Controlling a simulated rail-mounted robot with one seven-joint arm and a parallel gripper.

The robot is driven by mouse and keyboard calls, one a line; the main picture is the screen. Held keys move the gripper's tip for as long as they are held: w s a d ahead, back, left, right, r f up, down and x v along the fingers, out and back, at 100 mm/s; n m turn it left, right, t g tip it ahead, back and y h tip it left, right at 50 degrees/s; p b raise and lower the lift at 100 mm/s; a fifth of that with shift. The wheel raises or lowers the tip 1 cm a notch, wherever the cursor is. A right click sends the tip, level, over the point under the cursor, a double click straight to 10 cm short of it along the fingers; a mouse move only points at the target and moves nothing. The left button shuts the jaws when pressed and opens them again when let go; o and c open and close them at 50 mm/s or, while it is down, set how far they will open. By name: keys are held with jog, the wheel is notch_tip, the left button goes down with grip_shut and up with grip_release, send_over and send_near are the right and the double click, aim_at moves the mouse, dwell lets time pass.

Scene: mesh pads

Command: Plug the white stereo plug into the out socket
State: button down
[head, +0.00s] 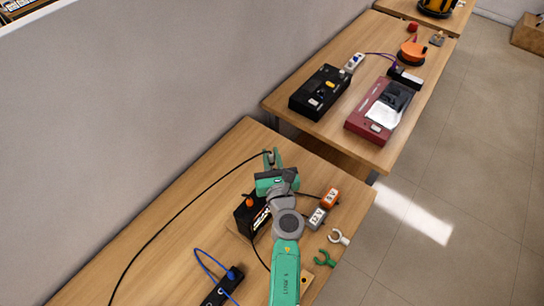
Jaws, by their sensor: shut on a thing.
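My gripper (271,158) is over the far part of the near table, at the end of my green and grey arm. It is shut on the end of a long black cable (185,206), which I take to be the white stereo plug; the plug itself is too small and covered to make out. Below and left of the gripper is a black device (247,219) with an orange knob on top, partly hidden by my arm. The out socket cannot be made out; no socket label is readable.
A black strip (213,297) with a blue cable lies front left. A wall (120,110) borders the table.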

jog(key=shift+s, duration=0.1)
notch_tip(320, 180, down, 6)
jog(key=b, duration=0.6)
jog(key=shift+f+b, duration=2.05)
jog(key=shift+b, duration=0.05)
dwell(1.0)
jog(key=c, duration=1.3)
grip_release()
jog(key=shift+o, duration=0.2)
jog(key=s+d+p, duration=0.1)
jog(key=s+p, duration=0.1)
jog(key=s, duration=0.5)
jog(key=shift+s+d, duration=0.2)
jog(key=shift+s, duration=0.15)
